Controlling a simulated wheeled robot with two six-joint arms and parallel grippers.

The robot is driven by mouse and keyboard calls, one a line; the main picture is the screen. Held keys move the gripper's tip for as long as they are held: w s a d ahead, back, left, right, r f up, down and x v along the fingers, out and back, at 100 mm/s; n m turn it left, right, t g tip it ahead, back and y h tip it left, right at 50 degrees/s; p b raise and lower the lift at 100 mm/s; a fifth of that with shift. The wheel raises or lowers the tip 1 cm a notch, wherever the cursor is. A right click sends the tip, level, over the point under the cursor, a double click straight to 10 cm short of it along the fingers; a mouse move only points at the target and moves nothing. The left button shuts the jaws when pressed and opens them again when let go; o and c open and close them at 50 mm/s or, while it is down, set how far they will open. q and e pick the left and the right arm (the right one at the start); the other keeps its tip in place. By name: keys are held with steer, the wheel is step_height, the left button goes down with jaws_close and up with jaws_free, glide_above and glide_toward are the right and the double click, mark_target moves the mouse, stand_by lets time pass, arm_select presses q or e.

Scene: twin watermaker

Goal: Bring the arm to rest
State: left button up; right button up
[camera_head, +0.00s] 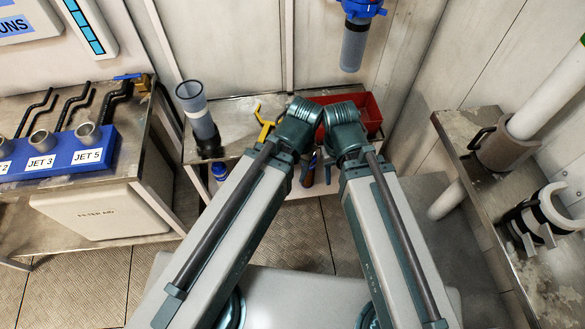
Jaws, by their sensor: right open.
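My two arms rise from the bottom edge and fold at their teal joints near the middle of the picture, in front of the metal table. My right gripper (328,168) shows only in small part, low between the two arms, and is open. Nothing shows between its fingers. My left gripper is hidden behind its arm.
The metal table (240,112) bears a clear cylinder (197,112), a yellow tool (266,122) and a red bin (368,112). A blue-capped bottle (220,172) stands below. A blue jet manifold (60,152) is at left; a side bench (490,210) with cylindrical fittings is at right.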

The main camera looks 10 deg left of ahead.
step_height(320, 180, up, 8)
steer(key=p, duration=0.8)
steer(key=shift+r, duration=0.2)
